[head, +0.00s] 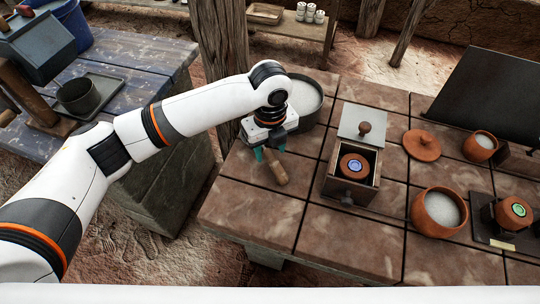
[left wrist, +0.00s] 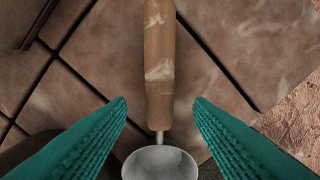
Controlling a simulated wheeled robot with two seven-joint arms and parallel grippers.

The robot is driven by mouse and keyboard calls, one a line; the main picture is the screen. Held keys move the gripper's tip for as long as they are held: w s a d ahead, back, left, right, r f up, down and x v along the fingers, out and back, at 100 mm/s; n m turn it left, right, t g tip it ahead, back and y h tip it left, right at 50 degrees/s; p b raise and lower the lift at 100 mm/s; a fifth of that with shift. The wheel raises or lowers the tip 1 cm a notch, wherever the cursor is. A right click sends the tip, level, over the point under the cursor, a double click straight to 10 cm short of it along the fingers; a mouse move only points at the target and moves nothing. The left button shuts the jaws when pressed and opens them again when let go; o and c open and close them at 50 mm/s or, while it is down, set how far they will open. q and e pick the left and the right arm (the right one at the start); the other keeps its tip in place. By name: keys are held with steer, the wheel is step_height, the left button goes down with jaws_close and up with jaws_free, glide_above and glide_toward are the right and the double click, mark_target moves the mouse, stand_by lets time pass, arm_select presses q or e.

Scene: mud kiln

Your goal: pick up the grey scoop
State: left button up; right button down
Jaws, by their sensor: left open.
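The grey scoop has a wooden handle (head: 276,172) that lies on the tiled table, pointing toward the table's front. In the left wrist view the handle (left wrist: 158,62) runs up from the grey metal bowl (left wrist: 160,164) at the bottom edge. My left gripper (head: 269,152) is over the scoop, its teal fingers pointing down. In the left wrist view the fingers are open, one on each side of the scoop, with gaps between them and the handle. The scoop's bowl is hidden by the gripper in the head view. My right gripper is not in view.
A grey pan (head: 318,112) with white contents stands just behind the gripper. A wooden box (head: 350,190) with a tilted lid stands to the right. A terracotta bowl (head: 438,222) and terracotta lid (head: 421,146) are farther right. The table's front left is clear.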

mark_target(270, 154)
arm_select(q)
step_height(270, 154, down, 3)
steer(key=shift+r, duration=0.2)
steer(key=shift+w+f, duration=0.1)
steer(key=shift+f, duration=0.25)
steer(key=shift+c, duration=0.4)
jaws_close()
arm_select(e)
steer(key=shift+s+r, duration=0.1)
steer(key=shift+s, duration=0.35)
